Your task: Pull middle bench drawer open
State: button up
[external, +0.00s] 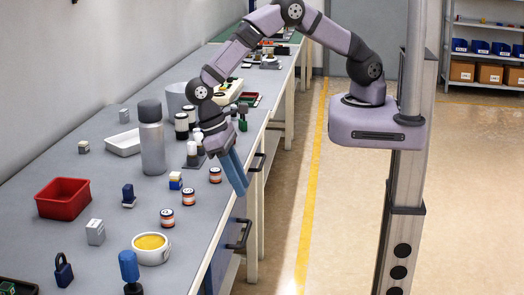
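The bench (105,190) has dark drawer handles along its right side. A near handle (239,234) and a farther handle (256,162) show clearly; the drawer fronts are seen at a steep angle. The farther handle seems to be on the middle drawer, but this is hard to tell. No drawer visibly sticks out. My gripper (238,182) points down at the bench's right edge, its blue end just left of the farther handle in the picture. I cannot tell whether it touches anything or how far its fingers are apart.
On the bench stand a grey bottle (152,145), a red bin (63,198), a white bowl with yellow contents (151,248), a blue-handled tool (129,267) and several small jars. The floor (285,215) right of the bench is clear, with a yellow line.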

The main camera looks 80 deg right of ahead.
jog(key=s+a+f+m+g+y+b, duration=0.3)
jog(key=s+f+m+g+y+b, duration=0.15)
jog(key=s+m, duration=0.6)
jog(key=m+t+y+b, duration=1)
jog(key=m+t, duration=0.4)
jog(key=m, duration=2.2)
send_near(249, 229)
jog(key=shift+n, duration=0.25)
jog(key=x, duration=0.4)
jog(key=shift+w+a+f, duration=0.1)
jog(key=shift+a, duration=0.1)
